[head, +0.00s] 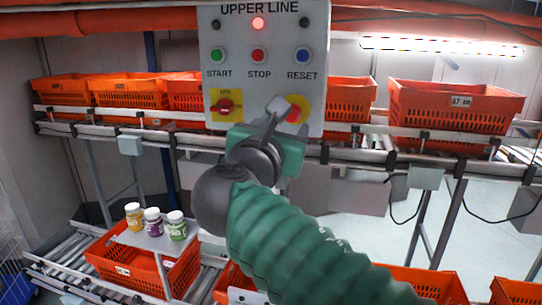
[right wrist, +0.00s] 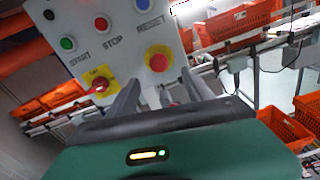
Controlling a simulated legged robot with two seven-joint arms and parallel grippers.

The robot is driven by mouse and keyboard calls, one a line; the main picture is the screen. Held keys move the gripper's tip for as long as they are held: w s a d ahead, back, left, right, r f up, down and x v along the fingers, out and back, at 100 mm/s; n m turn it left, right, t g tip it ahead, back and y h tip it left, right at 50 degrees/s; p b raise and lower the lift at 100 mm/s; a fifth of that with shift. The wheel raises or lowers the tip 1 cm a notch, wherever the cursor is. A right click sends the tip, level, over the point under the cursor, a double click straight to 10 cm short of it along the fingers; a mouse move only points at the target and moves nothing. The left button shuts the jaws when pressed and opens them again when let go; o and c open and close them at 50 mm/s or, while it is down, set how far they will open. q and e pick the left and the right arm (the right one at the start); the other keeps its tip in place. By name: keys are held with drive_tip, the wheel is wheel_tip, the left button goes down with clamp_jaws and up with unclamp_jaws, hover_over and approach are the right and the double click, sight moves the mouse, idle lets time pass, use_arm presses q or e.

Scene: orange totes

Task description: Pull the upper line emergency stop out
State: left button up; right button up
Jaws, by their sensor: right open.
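The upper line panel (head: 266,45) is a grey box labelled UPPER LINE, with a lit red lamp (head: 258,23). The emergency stop, a red knob on a yellow base (head: 299,110), is at its lower right; my right gripper partly covers it in the head view. In the right wrist view the red emergency stop (right wrist: 159,63) shows clear. My right gripper (head: 283,108) is open in front of it. In the right wrist view its two fingers (right wrist: 140,95) stand apart below the knob. Whether a finger touches the knob I cannot tell. My left gripper is not in view.
Green START (head: 218,55), red STOP (head: 258,55) and blue RESET (head: 302,55) buttons sit above. A red rotary switch on yellow (head: 225,105) is at lower left. Orange totes (head: 455,104) line the upper conveyor. Several bottles (head: 153,221) stand on a small shelf below.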

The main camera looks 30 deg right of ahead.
drive_tip(key=b+v, duration=0.2)
drive_tip(key=v, duration=0.7)
drive_tip(key=w+f+m+g+y+b, duration=0.2)
drive_tip(key=f+m+g+y+b, duration=0.15)
drive_tip(key=f, duration=1.65)
drive_tip(key=w+f+m+g+y+b, duration=0.2)
drive_tip(key=f+m+y+b, duration=0.15)
drive_tip(key=f, duration=1.75)
drive_tip(key=s+a+f+m+g+y+b, duration=0.1)
drive_tip(key=s+f+m, duration=0.3)
drive_tip(key=f, duration=0.5)
drive_tip(key=s+a+f+m+g+y+b, duration=0.1)
drive_tip(key=s+f+m+g+y+b, duration=0.1)
drive_tip(key=s+f+m, duration=0.3)
drive_tip(key=s+a+f+m+g+y+b, duration=0.1)
drive_tip(key=s+f+m+g+y+b, duration=0.1)
drive_tip(key=f+m, duration=0.7)
wheel_tip(320, 180, down, 6)
drive_tip(key=s+b, duration=0.1)
drive_tip(key=s, duration=0.1)
drive_tip(key=shift+s+f+y, duration=0.2)
drive_tip(key=shift+s+y, duration=0.1)
